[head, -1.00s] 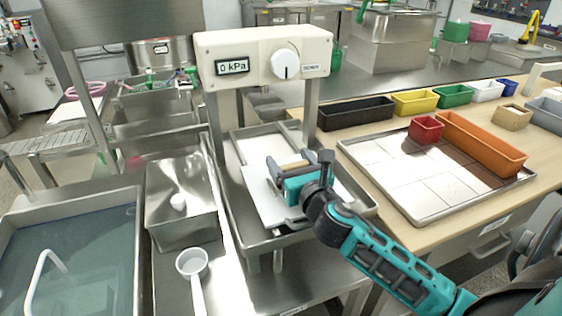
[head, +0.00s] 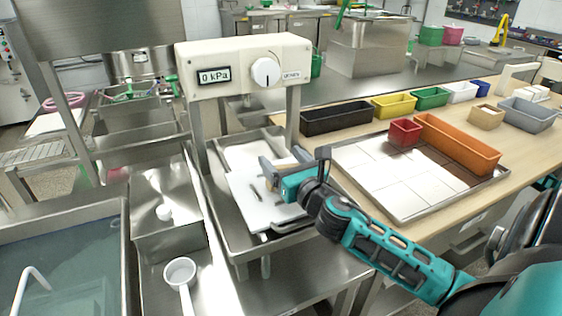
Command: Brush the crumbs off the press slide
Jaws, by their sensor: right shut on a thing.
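The press slide, seen as a white plate (head: 268,214), lies in a steel tray (head: 222,222) under the press head with its 0 kPa display (head: 243,68). Small dark marks (head: 255,193) show on the plate's surface; they may be crumbs. The gripper hides most of this piece, and I cannot tell whether bristles touch the plate. My left gripper is not in view.
On the wooden table at right, a tiled tray (head: 400,210) holds a red bin (head: 405,132) and a long orange bin (head: 458,143). Several coloured bins line its back. At left are a water basin (head: 60,265) and a white ladle (head: 180,272).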

